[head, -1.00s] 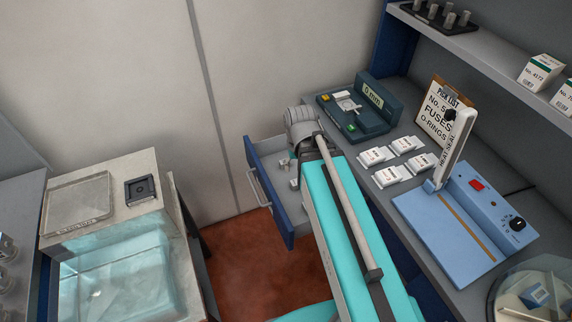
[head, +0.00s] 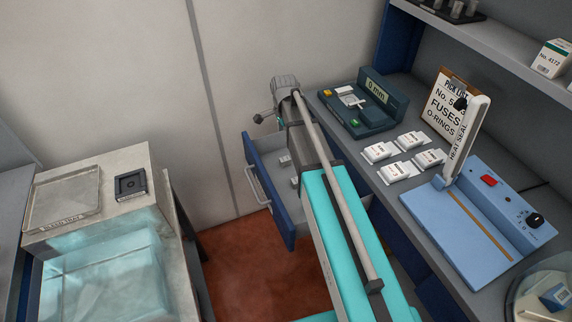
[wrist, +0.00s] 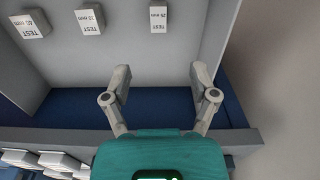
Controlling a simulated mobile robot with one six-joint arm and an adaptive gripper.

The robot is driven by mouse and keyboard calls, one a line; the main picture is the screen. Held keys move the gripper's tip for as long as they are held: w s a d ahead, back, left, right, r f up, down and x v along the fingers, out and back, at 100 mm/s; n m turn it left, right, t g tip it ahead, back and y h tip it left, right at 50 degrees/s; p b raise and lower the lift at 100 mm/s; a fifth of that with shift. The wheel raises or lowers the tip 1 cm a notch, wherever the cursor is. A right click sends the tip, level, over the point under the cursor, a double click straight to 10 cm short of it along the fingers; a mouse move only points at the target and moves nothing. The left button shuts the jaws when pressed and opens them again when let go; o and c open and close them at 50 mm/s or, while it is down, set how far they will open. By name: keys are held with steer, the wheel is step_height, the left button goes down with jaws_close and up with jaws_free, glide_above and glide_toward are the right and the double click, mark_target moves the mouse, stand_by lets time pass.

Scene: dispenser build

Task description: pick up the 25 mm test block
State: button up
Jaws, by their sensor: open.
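Three pale test blocks lie in the open drawer (wrist: 125,65). In the wrist view, the small right block (wrist: 158,17) seems to be marked 25 mm, but its print is blurred. A middle block (wrist: 89,19) has an unclear number, and a left block (wrist: 30,24) seems marked 40 mm. My gripper (wrist: 161,78) is open and empty, its fingers apart from all blocks and nearer the blue drawer wall. In the head view, my gripper (head: 262,116) shows beyond the drawer's back left; small blocks (head: 284,160) show inside, their labels unreadable.
The bench right of the drawer holds a gauge with a display (head: 365,103), several white packets (head: 398,170) and a blue heat sealer (head: 470,215). A cabinet with a clear box (head: 100,265) stands left. Red floor (head: 255,265) is open between.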

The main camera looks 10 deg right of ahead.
mark_target(285, 158)
steer(key=shift+w+m, duration=0.3)
steer(key=shift+f, duration=0.2)
step_height(285, 158, down, 8)
steer(key=b, duration=0.8)
steer(key=shift+f+b, duration=0.15)
steer(key=shift+b, duration=0.15)
steer(key=shift+s+f, duration=0.1)
steer(key=f+b, duration=0.3)
steer(key=shift+s+f, duration=0.15)
steer(key=shift+s, duration=0.15)
steer(key=shift+f+b, duration=0.9)
steer(key=shift+b, duration=0.25)
